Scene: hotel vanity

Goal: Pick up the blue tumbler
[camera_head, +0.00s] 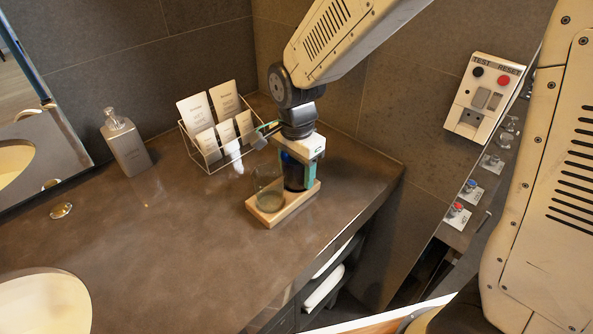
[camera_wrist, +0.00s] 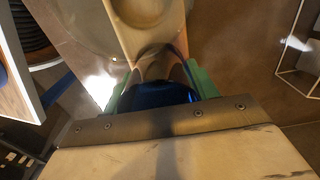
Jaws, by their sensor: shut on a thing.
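The blue tumbler (camera_head: 294,174) stands upright at the back end of a small wooden tray (camera_head: 285,209) on the counter. My gripper (camera_head: 297,170) points down over it from above and is shut on it, with a green finger pad against its side. In the wrist view the dark blue tumbler (camera_wrist: 163,94) shows between the two green fingers of my gripper (camera_wrist: 160,88). Its lower part is partly hidden by a finger, and I cannot tell whether it touches the tray. A clear glass tumbler (camera_head: 268,190) stands beside it on the tray.
A wire rack (camera_head: 207,158) with cards and small tubes stands left of my gripper. A soap dispenser (camera_head: 126,143) is farther left, and a basin (camera_head: 45,303) is at the lower left. The wall (camera_head: 345,90) is close behind. The counter's middle (camera_head: 165,235) is clear.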

